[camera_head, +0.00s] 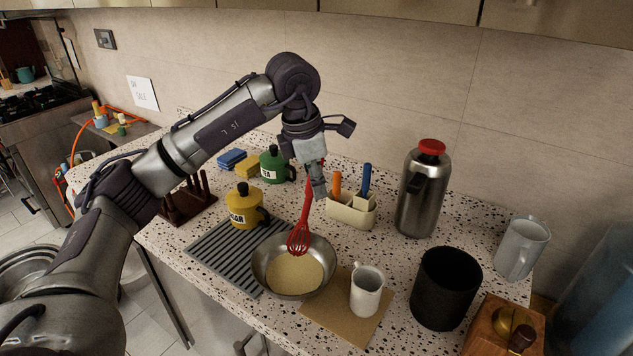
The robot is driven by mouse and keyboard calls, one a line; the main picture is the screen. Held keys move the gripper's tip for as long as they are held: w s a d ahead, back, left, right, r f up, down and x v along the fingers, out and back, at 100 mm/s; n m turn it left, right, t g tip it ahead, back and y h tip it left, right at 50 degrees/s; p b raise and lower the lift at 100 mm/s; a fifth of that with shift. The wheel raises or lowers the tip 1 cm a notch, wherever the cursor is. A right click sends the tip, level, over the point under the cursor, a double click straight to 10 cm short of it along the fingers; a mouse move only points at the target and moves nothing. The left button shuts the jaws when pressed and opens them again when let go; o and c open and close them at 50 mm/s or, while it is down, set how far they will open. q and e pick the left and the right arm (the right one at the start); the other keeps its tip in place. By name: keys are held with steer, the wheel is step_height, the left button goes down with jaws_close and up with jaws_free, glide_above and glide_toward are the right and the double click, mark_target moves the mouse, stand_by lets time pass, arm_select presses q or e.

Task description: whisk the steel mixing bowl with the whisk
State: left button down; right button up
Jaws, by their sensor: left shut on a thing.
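The steel mixing bowl (322,248) stands on the speckled counter, partly over the edge of a grey ribbed mat. A pale yellowish content fills its bottom. My left gripper (318,190) is above and behind the bowl, shut on the red whisk (305,222). The whisk hangs head down and slightly tilted. Its wire head overlaps the back inside of the bowl in the picture; I cannot tell whether it touches the content. My right gripper is not in view.
The ribbed mat (215,253) and yellow canister (243,207) are left of the bowl. A white mug (366,293) stands on a brown board (318,318) close at right. A utensil caddy (350,212), steel flask (420,195) and black pot (445,290) stand further right.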

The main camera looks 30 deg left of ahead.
arm_select(q)
steer(key=shift+w+d+p+v, duration=0.1)
steer(key=shift+w+p+v, duration=0.05)
steer(key=shift+p+v, duration=0.6)
steer(key=shift+w+d+p+v, duration=0.15)
steer(key=shift+p+v, duration=0.25)
steer(key=shift+v, duration=0.5)
steer(key=shift+w+p+v, duration=0.15)
steer(key=shift+p+v, duration=0.45)
steer(key=shift+v, duration=0.25)
